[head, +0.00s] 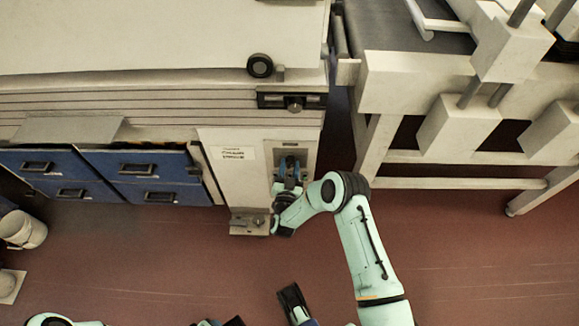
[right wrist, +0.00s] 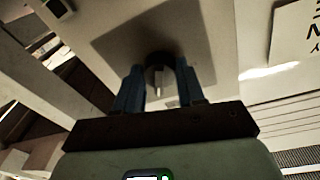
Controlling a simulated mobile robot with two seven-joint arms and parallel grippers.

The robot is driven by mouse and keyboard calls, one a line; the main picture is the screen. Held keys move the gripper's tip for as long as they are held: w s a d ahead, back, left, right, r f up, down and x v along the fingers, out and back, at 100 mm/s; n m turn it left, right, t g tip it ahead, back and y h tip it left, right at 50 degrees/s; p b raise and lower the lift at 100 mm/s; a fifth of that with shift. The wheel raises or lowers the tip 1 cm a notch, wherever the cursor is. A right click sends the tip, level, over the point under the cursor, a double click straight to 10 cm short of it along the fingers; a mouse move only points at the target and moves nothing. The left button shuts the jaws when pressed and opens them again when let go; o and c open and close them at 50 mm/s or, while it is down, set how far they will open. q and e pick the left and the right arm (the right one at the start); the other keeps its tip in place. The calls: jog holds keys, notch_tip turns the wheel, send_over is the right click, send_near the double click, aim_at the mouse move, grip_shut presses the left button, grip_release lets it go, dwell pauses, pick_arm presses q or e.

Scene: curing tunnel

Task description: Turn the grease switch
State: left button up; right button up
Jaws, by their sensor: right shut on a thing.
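The grease switch is a dark round knob with a pale pointer (right wrist: 158,80), on a grey plate (right wrist: 180,30) on the machine's front. In the head view the plate (head: 302,150) is at the lower right of the pale cabinet, and my gripper mostly hides the knob. My right gripper (head: 290,165) reaches it from below. In the right wrist view its two blue fingers (right wrist: 159,82) stand on either side of the knob and are shut on it. The pointer looks roughly upright in that view. Dark parts, perhaps of my left gripper (head: 293,302), show at the bottom edge; its fingers are unclear.
A printed label (head: 233,154) is left of the plate. A black slotted fitting (head: 293,101) sits above, and a small ledge (head: 249,226) juts out below. Blue drawers (head: 110,172) are at left, a pale frame (head: 455,184) at right. The red floor in front is mostly clear.

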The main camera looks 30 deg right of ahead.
jog(key=shift+n, duration=0.4)
jog(key=shift+f, duration=0.1)
jog(key=o, duration=1)
jog(key=shift+o, duration=0.2)
pick_arm(q)
jog(key=s+d+r+g+h+p, duration=0.1)
jog(key=s+d+r+g+p, duration=0.1)
jog(key=s+d+r+p, duration=0.1)
jog(key=shift+s+r+m+p, duration=0.4)
jog(key=shift+s+r, duration=0.55)
jog(key=shift+s, duration=0.7)
pick_arm(e)
jog(key=r+v, duration=0.1)
jog(key=v, duration=1.2)
jog(key=shift+s+f, duration=0.25)
jog(key=shift+f, duration=0.25)
jog(key=shift+a, duration=0.1)
